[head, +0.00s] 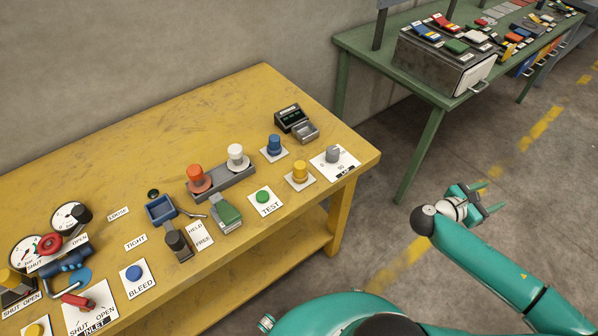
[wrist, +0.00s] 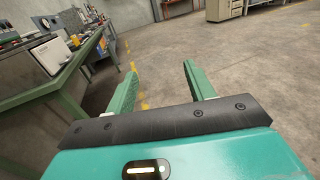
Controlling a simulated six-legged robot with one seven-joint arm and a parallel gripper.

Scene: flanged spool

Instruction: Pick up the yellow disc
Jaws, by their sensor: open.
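The yellow piece is not in the wrist view.
The yellow bench (head: 100,160) also holds a blue knob (head: 274,145), a grey knob (head: 333,154), a green button (head: 263,196), and a rack with orange and white pieces. A green table (head: 360,42) stands behind right. Open floor lies between.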

